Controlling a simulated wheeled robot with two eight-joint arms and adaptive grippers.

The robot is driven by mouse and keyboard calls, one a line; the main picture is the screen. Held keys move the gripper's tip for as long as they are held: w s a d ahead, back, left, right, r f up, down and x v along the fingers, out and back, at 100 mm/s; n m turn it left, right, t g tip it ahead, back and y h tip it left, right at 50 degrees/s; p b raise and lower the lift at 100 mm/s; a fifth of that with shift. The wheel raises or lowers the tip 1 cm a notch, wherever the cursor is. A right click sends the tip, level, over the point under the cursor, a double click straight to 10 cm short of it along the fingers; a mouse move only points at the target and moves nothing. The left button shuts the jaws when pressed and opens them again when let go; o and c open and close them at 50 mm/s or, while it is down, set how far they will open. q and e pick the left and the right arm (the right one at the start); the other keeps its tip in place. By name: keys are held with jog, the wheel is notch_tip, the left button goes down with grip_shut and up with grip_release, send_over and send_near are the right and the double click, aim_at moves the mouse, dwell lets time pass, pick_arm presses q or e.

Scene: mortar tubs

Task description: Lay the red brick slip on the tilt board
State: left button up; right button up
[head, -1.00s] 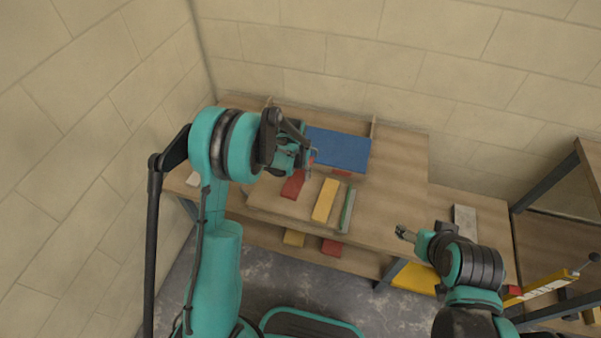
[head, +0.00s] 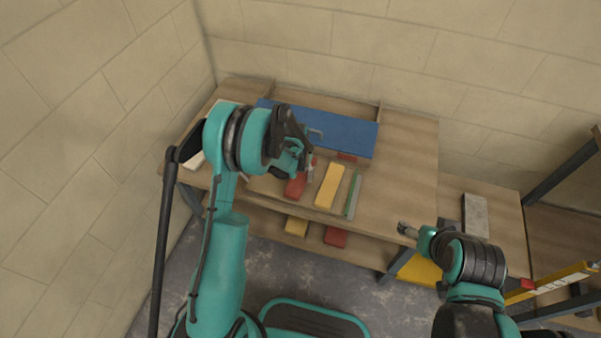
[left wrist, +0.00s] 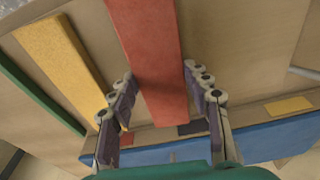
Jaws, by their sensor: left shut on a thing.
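The red brick slip (head: 294,186) is a long flat piece left of a yellow slip, over a wooden board. In the left wrist view the red slip (left wrist: 155,60) runs between the two fingers of my left gripper (left wrist: 165,95), which is shut on it. In the head view my left gripper (head: 308,172) hides the slip's far part. I cannot tell whether the slip touches the wood. A blue board (head: 345,133), which looks like the tilt board, stands just beyond. My right gripper (head: 408,231) is low at the right, apart from the slips; its jaws are too small to judge.
The yellow slip (head: 329,187) and a narrow green strip (head: 353,195) lie right of the red one. Yellow (head: 296,226) and red (head: 335,237) pieces sit on the lower shelf. The bench top (head: 410,165) is clear on the right. A grey slab (head: 475,215) lies farther right.

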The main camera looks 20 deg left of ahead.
pick_arm(q)
jog(key=shift+f+b, duration=0.4)
jog(key=shift+f, duration=0.05)
dwell(0.4)
jog(key=o, duration=1.6)
jog(key=shift+o, duration=0.2)
jog(key=shift+r, duration=0.1)
notch_tip(320, 180, up, 12)
jog(key=s, duration=0.2)
jog(key=shift+a, duration=0.1)
jog(key=s+r+t, duration=0.1)
jog(key=s+r, duration=0.4)
jog(key=r, duration=0.3)
jog(key=s+r+t, duration=0.2)
jog(key=s+r, duration=0.1)
jog(key=s, duration=0.6)
jog(key=s+r+n+t, duration=0.1)
jog(key=s+r+t, duration=0.1)
jog(key=s, duration=0.7)
jog(key=shift+s+r, duration=0.25)
jog(key=shift+r, duration=0.2)
